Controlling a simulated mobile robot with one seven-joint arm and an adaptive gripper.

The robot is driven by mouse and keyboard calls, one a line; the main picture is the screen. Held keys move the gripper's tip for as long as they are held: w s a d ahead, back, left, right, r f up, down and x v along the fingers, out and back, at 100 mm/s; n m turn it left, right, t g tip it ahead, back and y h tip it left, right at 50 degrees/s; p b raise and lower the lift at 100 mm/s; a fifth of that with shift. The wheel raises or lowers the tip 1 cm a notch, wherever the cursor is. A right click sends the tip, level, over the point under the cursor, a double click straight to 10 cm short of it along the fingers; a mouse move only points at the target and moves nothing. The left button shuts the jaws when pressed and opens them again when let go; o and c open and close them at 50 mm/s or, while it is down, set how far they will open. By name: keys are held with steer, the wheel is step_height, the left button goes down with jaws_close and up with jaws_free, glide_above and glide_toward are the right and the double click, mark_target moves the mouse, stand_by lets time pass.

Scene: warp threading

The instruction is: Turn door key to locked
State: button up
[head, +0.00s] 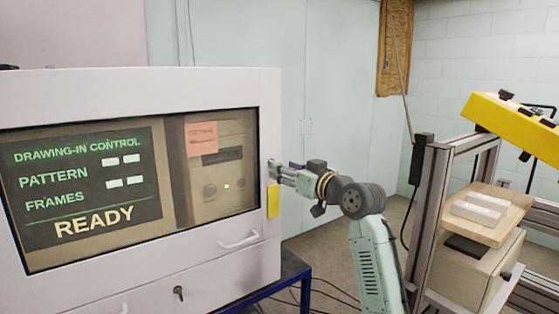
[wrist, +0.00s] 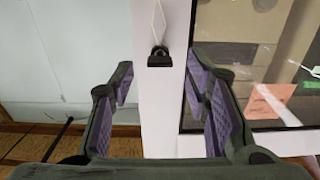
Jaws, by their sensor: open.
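My gripper (head: 272,173) is open and empty at the right edge of the white cabinet front (head: 262,90). In the wrist view, its two fingers (wrist: 158,80) stand apart on either side of the white door edge strip. A small dark lock-like piece (wrist: 158,57), perhaps the door key in its lock, sits on this strip just beyond the fingertips, apart from them. A pale loop or tag outline shows above it. A yellow tag (head: 273,201) hangs below my gripper in the head view. Another dark key (head: 179,292) sticks in the lower panel. Whether the door key is turned cannot be told.
The cabinet window shows a READY screen (head: 85,190) and an orange note (head: 202,138). A white handle (head: 240,240) projects below the window. At right, a metal frame (head: 430,210) carries a wooden shelf (head: 487,232) and a yellow bar (head: 510,125).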

steer(key=shift+p+x, duration=0.35)
steer(key=shift+x, duration=1.2)
steer(key=shift+c, duration=0.2)
steer(key=c, duration=0.9)
jaws_close()
steer(key=shift+a+f, duration=0.1)
